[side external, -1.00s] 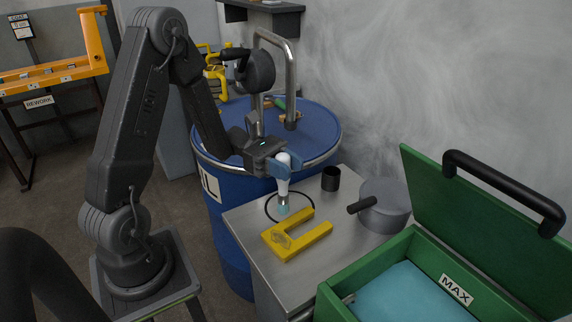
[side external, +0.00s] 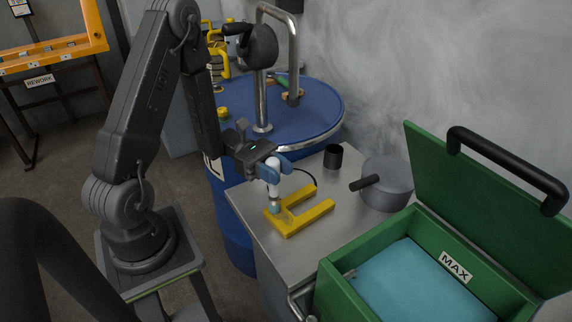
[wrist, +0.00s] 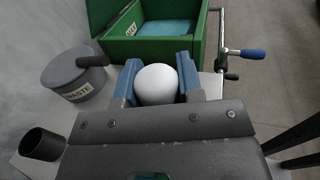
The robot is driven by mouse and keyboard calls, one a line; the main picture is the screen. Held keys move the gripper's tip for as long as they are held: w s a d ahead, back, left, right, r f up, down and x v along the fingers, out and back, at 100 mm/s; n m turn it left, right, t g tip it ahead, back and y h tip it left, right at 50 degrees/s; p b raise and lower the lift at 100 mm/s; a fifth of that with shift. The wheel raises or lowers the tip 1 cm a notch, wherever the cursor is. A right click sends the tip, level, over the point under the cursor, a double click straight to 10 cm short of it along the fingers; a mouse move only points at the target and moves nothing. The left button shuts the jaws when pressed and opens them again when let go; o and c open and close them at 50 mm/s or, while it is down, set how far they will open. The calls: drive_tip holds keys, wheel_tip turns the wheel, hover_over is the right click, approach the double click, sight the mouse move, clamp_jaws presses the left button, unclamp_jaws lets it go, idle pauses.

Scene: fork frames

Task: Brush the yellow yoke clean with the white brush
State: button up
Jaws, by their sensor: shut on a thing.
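The yellow yoke (side external: 310,218) lies flat on the steel bench top, its open side facing right. A greyish smudge shows on its near left part. My gripper (side external: 274,168) is above the yoke's left end, shut on the white brush (side external: 272,182). The brush points down, and its pale teal bristle end is at the yoke's left part; whether it touches is hard to tell. In the wrist view the brush's round white end (wrist: 157,84) sits between the two blue fingers. The yoke is hidden there.
A grey lidded pot (side external: 388,186) marked waste and a black cup (side external: 333,156) stand on the bench (side external: 245,205). An open green box (side external: 402,240) with a blue liquid or sheet inside is at right. A blue drum (side external: 310,112) stands behind.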

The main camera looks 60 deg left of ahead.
drive_tip(key=shift+w+d, duration=0.75)
drive_tip(key=shift+w, duration=1.15)
drive_tip(key=s+r, duration=0.4)
drive_tip(key=r, duration=0.4)
drive_tip(key=shift+d, duration=0.35)
